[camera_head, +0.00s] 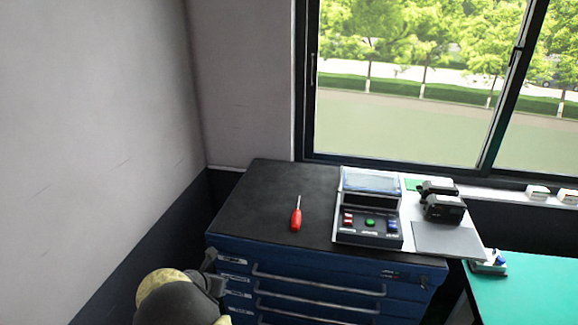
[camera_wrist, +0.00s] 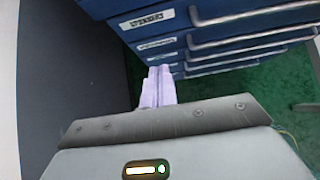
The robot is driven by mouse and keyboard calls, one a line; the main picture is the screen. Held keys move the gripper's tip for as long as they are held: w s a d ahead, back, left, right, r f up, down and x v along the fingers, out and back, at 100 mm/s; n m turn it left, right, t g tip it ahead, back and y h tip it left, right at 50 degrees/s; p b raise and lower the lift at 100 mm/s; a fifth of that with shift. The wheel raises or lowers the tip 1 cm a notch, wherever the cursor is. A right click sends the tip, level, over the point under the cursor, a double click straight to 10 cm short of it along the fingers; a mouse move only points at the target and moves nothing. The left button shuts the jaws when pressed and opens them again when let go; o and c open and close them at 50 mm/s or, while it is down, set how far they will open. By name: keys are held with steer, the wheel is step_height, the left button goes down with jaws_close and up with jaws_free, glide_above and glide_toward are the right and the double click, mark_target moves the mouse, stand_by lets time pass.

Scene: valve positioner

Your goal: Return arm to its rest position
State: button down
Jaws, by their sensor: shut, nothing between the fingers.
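My gripper (camera_wrist: 158,74) shows in the wrist view as two pale lilac fingers. They are together, with nothing held between them. They point past the front of a blue drawer cabinet (camera_wrist: 150,30), apart from the drawer handles. In the head view my yellow and dark grey arm is at the bottom left, in front of the cabinet's left corner. The fingers cannot be made out there.
The cabinet's black top (camera_head: 262,190) holds a red screwdriver (camera_head: 296,219), a control box with buttons (camera_head: 368,222) and a black device (camera_head: 442,206). A green table (camera_head: 530,295) stands at right. A wall (camera_head: 90,130) rises at left. Green floor (camera_wrist: 235,88) shows below the drawers.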

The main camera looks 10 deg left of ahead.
steer(key=w+d+r+m+g+h, duration=0.1)
steer(key=d+r+m+g, duration=0.25)
steer(key=d+m, duration=0.8)
steer(key=d+r+m+g, duration=0.2)
steer(key=d+r+m, duration=0.3)
steer(key=d, duration=1.2)
steer(key=s+d+r+m, duration=0.2)
steer(key=s+d+m, duration=0.6)
steer(key=d+m, duration=0.1)
steer(key=s+d+r+m+y, duration=0.1)
steer(key=s+d+r+m, duration=0.2)
steer(key=s+d+m, duration=0.5)
steer(key=shift+s+d+m+g, duration=0.2)
steer(key=shift+d+m+g, duration=0.2)
steer(key=shift+m, duration=0.55)
